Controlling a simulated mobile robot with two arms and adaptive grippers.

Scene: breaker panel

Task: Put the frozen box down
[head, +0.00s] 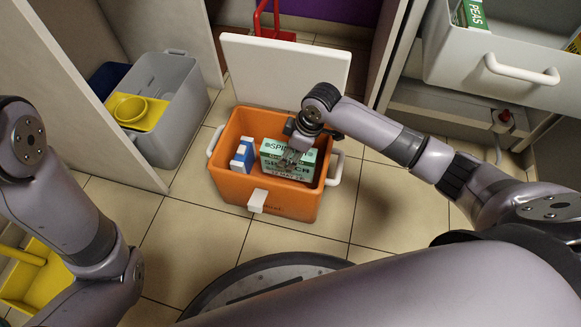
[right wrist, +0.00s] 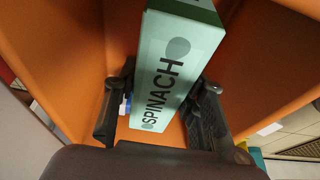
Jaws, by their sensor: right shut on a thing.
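The frozen box is a pale green spinach carton (head: 271,152), inside the open orange cooler (head: 265,198), in its right half. In the right wrist view the carton (right wrist: 172,70) stands between the two dark fingers, its SPINACH lettering facing the camera, with orange walls around it. My right gripper (head: 291,153) reaches down into the cooler and is shut on the carton. The carton's underside is hidden, so I cannot tell whether it touches the cooler floor. My left arm shows at the left, but its gripper is out of view.
A blue and white block (head: 242,156) stands in the cooler left of the carton. The cooler's white lid (head: 285,65) is raised behind. A grey bin (head: 178,120) with a yellow tray is at left. An open white drawer (head: 480,65) with a peas box is upper right.

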